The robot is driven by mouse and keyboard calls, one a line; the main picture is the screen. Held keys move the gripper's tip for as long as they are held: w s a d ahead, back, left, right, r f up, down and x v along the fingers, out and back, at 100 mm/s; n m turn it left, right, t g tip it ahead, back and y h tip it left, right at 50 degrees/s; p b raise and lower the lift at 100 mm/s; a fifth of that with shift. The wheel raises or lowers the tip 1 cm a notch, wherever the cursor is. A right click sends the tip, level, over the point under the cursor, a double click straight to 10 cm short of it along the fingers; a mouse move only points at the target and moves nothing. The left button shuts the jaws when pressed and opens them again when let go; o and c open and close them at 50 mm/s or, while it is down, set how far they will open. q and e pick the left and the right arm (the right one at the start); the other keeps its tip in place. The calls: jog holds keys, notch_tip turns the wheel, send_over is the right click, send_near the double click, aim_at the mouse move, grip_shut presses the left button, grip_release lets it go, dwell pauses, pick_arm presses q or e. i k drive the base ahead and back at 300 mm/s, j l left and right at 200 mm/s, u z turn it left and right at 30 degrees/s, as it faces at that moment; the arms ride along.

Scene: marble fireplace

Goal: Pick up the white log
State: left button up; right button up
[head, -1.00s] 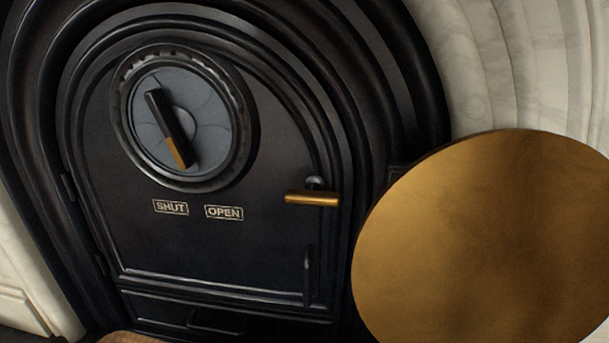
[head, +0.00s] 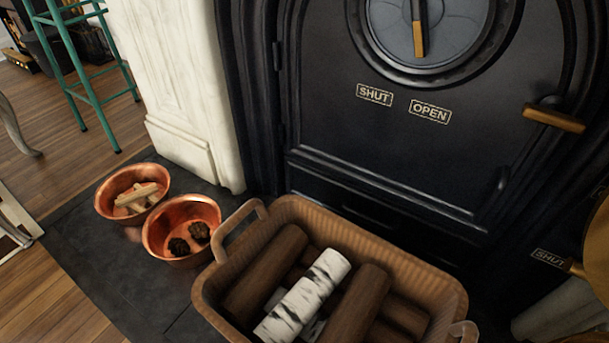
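The white log (head: 305,295) has pale bark with dark marks. It lies tilted on top of brown logs (head: 267,272) in a brown basket (head: 222,290), in the lower middle of the head view. Another brown log (head: 357,303) lies just right of it. Part of another pale log shows beneath it. The bottom of the basket is cut off by the frame. Neither of my grippers is in view.
A black stove door (head: 400,150) with a brass handle (head: 553,118) stands right behind the basket. Two copper bowls, one with sticks (head: 107,205) and one with pinecones (head: 152,240), sit left of it on a dark hearth (head: 110,290). A teal stool (head: 85,80) stands back left.

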aim_at(285, 321)
jog(key=j+z, duration=0.35)
jog(key=j, duration=0.15)
jog(key=i+j+z, duration=0.1)
jog(key=j+z, duration=0.25)
jog(key=j, duration=0.2)
jog(key=j+z, duration=0.35)
jog(key=i+j, duration=0.15)
jog(key=i, duration=0.1)
